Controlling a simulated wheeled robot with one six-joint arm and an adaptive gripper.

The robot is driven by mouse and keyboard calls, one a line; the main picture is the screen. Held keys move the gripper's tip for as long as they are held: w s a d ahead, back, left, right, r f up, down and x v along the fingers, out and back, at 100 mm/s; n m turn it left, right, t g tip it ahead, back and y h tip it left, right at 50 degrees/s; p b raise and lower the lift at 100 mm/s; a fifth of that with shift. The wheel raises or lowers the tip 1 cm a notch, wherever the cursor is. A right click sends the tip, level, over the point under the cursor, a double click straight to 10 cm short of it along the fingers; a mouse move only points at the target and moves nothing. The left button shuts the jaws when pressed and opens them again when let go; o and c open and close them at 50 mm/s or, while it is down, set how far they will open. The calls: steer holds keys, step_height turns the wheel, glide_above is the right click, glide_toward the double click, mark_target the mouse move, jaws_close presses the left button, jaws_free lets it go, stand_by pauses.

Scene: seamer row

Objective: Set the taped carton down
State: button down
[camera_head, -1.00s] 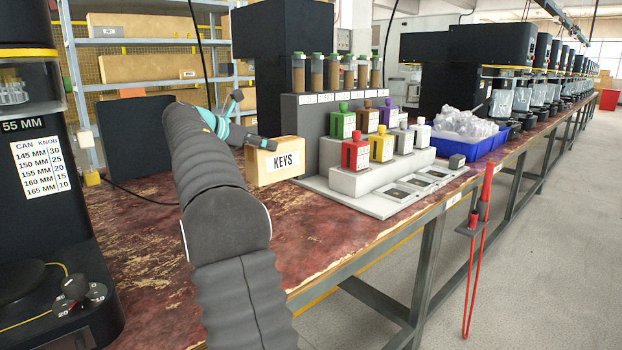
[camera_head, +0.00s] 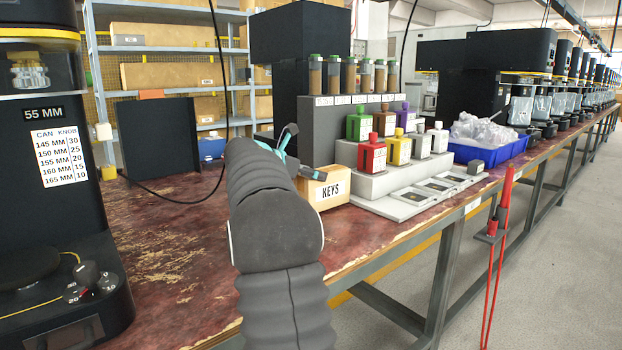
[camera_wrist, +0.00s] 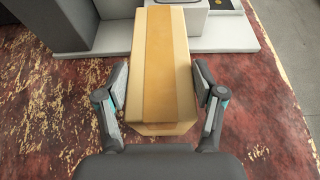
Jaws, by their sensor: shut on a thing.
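The taped carton (camera_head: 325,188) is a small tan box with a white KEYS label on its front face. In the wrist view the carton (camera_wrist: 165,75) stands between the two fingers, with a darker tape strip along its top. In the head view my gripper (camera_head: 300,160) shows at the carton's left, partly hidden behind my arm. The carton is close to the worn red bench top (camera_head: 185,245); I cannot tell whether its underside touches it.
A grey stepped stand (camera_head: 375,185) with several coloured bottles is just right of the carton. A blue tray (camera_head: 490,152) of clear bags lies beyond. A black machine (camera_head: 50,190) stands at left. Bare bench lies left of my arm. Red tongs (camera_head: 500,220) hang at the front edge.

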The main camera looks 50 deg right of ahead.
steer(key=shift+f, duration=0.3)
steer(key=shift+c, duration=0.7)
jaws_free()
steer(key=shift+f, duration=0.1)
